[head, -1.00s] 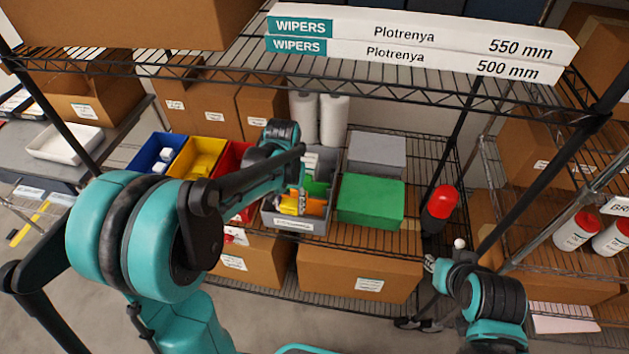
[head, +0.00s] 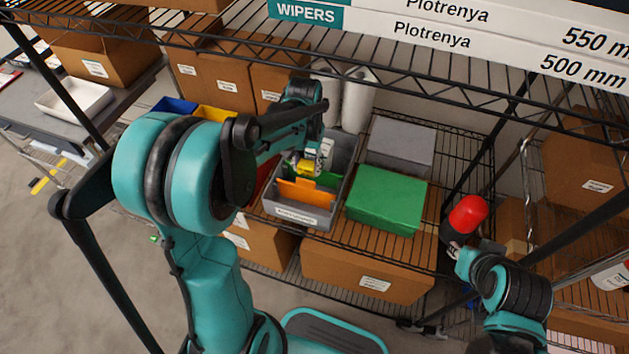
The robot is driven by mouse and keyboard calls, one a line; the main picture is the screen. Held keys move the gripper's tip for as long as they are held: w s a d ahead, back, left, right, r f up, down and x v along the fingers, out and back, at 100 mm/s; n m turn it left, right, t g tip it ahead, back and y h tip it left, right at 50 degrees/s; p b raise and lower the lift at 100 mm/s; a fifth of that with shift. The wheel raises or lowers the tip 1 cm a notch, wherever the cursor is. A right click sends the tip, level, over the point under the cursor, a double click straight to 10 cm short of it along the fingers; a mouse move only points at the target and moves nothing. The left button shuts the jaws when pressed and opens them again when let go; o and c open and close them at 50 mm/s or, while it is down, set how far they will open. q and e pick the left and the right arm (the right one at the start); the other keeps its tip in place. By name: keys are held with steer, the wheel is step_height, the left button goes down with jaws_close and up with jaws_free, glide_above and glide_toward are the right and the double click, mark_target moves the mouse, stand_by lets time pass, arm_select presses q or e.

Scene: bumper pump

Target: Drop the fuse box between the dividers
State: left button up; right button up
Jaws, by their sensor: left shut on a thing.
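A grey bin (head: 304,217) stands on the wire shelf with an orange divider (head: 300,192) and a green divider (head: 327,179) in it. My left gripper (head: 312,160) is over the rear part of this bin, pointing down. It is shut on a small yellow piece, seemingly the fuse box (head: 306,168), just behind the orange divider. The arm and fingers hide part of it, so I cannot tell whether it touches the bin floor. My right gripper (head: 457,250) is at the lower right, beside a black thing with a red top (head: 467,215); its fingers are too small to read.
A green box (head: 387,200) stands right of the bin, with a grey box (head: 401,145) behind it. White rolls (head: 356,103) stand behind the bin. Blue and yellow (head: 213,112) bins are at left.

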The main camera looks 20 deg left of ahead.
arm_select(q)
steer(key=shift+f, duration=0.45)
steer(key=o, duration=1.2)
steer(key=shift+o, duration=0.2)
steer(key=shift+r, duration=0.1)
step_height(320, 180, up, 7)
steer(key=shift+r, duration=0.2)
steer(key=shift+s, duration=0.1)
